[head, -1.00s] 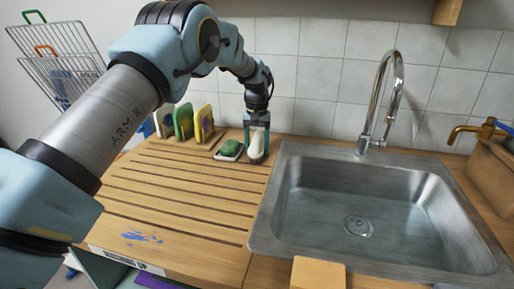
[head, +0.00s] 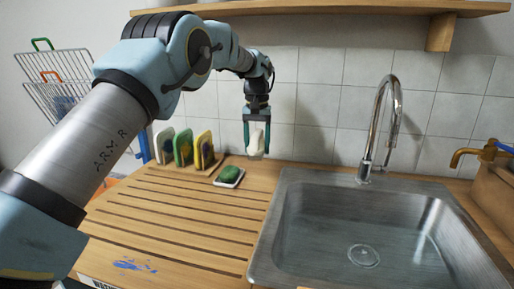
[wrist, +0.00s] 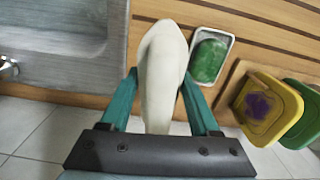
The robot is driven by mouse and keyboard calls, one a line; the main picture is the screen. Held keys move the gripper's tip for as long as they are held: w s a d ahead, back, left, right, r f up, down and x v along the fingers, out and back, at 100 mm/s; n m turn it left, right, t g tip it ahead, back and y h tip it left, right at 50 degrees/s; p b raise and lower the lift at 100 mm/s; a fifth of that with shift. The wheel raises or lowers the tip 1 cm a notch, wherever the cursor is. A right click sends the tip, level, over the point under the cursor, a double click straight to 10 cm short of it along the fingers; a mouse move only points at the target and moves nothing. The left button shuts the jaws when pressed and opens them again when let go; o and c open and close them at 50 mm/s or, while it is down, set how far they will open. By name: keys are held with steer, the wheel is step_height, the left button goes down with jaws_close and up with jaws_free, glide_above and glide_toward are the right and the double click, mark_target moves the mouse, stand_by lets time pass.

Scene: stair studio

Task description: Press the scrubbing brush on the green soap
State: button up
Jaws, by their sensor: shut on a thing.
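The scrubbing brush (head: 256,141) is off-white. My gripper (head: 257,152) is shut on it and holds it upright above the back of the counter, clear of the wood. In the wrist view the brush (wrist: 163,70) stands between the two teal fingers of my gripper (wrist: 160,88); its bristles are not visible. The green soap (head: 230,173) lies in a small white dish (head: 222,184) on the counter, below and to the left of the brush. In the wrist view the soap (wrist: 208,60) and dish (wrist: 228,40) are right of the brush, apart from it.
A steel sink (head: 262,235) with a tall tap (head: 381,120) is to the right. A tiled wall (head: 318,105) is close behind, and a shelf (head: 330,10) runs above. The grooved drainboard (head: 180,215) in front is clear.

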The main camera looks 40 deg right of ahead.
steer(key=c, duration=0.6)
steer(key=shift+o, duration=0.2)
steer(key=shift+w+a+r+p, duration=0.2)
steer(key=shift+w+p, duration=0.2)
steer(key=shift+p, duration=0.15)
steer(key=w+a+p, duration=0.1)
steer(key=w+p, duration=0.1)
steer(key=w+a+p, duration=0.2)
steer(key=p, duration=0.1)
steer(key=w+a+p, duration=0.2)
steer(key=w, duration=0.1)
steer(key=shift+f+p, duration=0.25)
steer(key=shift+p, duration=0.15)
steer(key=shift+f+b, duration=1.85)
steer(key=shift+f, duration=0.9)
